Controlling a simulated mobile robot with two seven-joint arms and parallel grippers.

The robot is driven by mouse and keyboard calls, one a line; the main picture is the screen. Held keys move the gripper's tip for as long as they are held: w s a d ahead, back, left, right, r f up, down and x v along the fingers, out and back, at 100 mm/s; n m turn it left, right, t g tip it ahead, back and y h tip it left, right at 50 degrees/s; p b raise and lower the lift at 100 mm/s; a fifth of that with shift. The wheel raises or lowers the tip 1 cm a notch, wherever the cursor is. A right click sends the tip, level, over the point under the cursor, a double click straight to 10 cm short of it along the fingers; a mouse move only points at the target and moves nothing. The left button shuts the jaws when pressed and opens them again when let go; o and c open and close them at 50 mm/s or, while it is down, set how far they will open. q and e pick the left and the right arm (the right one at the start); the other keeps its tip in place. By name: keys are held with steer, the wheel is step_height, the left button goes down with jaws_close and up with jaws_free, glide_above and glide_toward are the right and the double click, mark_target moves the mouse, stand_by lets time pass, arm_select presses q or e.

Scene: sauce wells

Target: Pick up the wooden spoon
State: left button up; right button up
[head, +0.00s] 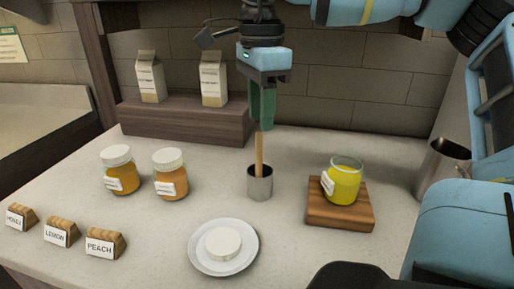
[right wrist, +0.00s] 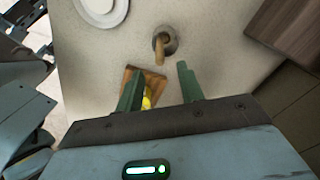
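The wooden spoon (head: 259,156) stands nearly upright in a small metal cup (head: 260,187), its lower end hidden inside. My right gripper (head: 262,115) points down above the cup in the head view, its green fingers by the top of the spoon handle. In the right wrist view the right gripper (right wrist: 160,82) is open with a clear gap between its fingers. There the spoon handle (right wrist: 161,50) rises from the cup (right wrist: 172,43) just beyond the fingertips, roughly in line with the gap. My left gripper is not in view.
An open jar of yellow sauce (head: 342,181) stands on a wooden board (head: 330,214) to the right. A white plate (head: 202,258) holding a white lid (head: 223,243) is in front. Two lidded jars (head: 120,172) and several name blocks (head: 61,232) are left. A metal pitcher (head: 447,162) stands far right.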

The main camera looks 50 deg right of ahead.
mark_target(259, 148)
steer(key=shift+s+a+f, duration=0.1)
steer(key=shift+s+f, duration=0.05)
steer(key=shift+f, duration=0.25)
steer(key=shift+w+f+b, duration=0.15)
steer(key=shift+f, duration=1.6)
steer(key=shift+w+f+b, duration=0.1)
steer(key=shift+f+b, duration=0.05)
steer(key=shift+f, duration=1.6)
jaws_close()
